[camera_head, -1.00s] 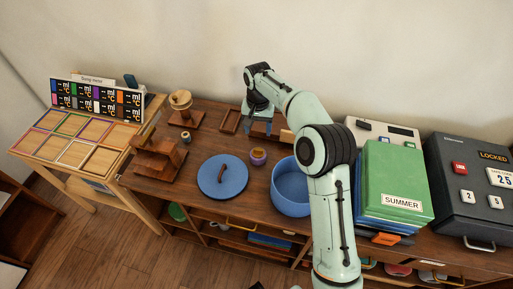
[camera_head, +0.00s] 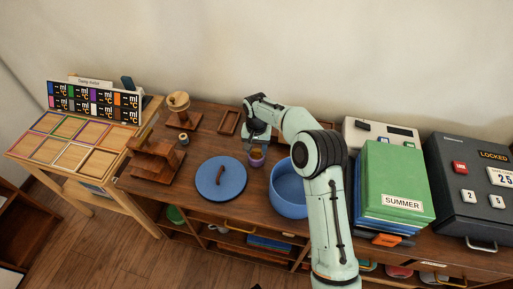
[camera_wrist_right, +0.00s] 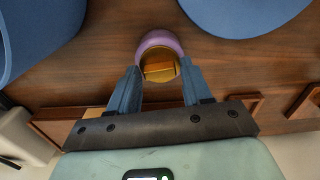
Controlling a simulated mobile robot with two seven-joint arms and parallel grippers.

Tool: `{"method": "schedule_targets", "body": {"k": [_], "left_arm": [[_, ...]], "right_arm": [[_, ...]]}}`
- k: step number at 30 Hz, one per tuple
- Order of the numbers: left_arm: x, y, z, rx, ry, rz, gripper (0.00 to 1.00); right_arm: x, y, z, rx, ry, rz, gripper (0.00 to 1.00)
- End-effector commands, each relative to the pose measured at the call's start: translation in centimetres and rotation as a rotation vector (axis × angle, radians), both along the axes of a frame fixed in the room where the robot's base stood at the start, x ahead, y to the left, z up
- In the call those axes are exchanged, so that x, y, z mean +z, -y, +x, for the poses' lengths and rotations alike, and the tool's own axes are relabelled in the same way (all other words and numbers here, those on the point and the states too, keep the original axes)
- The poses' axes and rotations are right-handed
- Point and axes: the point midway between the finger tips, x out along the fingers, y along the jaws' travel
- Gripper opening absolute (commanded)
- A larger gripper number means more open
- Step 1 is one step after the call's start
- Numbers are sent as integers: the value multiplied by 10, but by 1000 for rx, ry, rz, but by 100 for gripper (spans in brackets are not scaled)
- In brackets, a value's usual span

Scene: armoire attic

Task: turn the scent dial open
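A small round purple pot (camera_head: 257,160) stands on the wooden cabinet top between the blue lid and the blue bowl. In the right wrist view, the purple pot (camera_wrist_right: 160,42) has a gold top with a raised orange-gold bar, which looks like the dial. My right gripper (camera_head: 257,146) is right above and behind the pot. In the wrist view my right gripper (camera_wrist_right: 160,76) is open, with one finger on each side of the gold top and nothing held. Whether the fingers touch the pot is unclear. My left gripper is not in view.
A blue lid (camera_head: 221,180) lies left of the pot, and a blue bowl (camera_head: 289,205) stands to its right, partly behind my arm. Green and blue boxes (camera_head: 393,180) and a locked dark case (camera_head: 470,205) are further right. Wooden stands (camera_head: 155,160) are at left.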

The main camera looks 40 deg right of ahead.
Motion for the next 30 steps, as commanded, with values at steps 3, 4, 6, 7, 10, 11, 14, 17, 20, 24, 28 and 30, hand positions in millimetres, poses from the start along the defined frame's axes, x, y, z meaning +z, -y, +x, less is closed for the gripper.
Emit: {"method": "schedule_targets", "body": {"k": [3, 4, 6, 7, 10, 11, 14, 17, 20, 24, 28, 30], "left_arm": [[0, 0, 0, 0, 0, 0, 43], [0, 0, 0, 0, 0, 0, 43], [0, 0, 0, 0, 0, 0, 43], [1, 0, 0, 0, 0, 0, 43], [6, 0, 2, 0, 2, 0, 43], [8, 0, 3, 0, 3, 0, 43], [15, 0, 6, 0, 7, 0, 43], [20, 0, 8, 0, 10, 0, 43], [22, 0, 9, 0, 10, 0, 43], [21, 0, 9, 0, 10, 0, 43], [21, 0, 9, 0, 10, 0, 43], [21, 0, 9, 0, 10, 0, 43]], "right_arm": [[0, 0, 0, 0, 0, 0, 8], [0, 0, 0, 0, 0, 0, 7], [0, 0, 0, 1, 0, 0, 7], [0, 0, 0, 5, 0, 0, 7], [1, 0, 0, 57, -2, -1, 7], [2, 0, 0, 85, -2, -1, 7], [3, 0, 0, 186, -1, -1, 7], [2, 0, 0, 271, -2, 1, 7], [1, 0, 0, 320, -1, 1, 7], [0, 0, 0, 332, 0, 0, 7], [0, 0, 0, 331, -1, 1, 7], [0, 0, 0, 330, -1, 1, 48]]}}
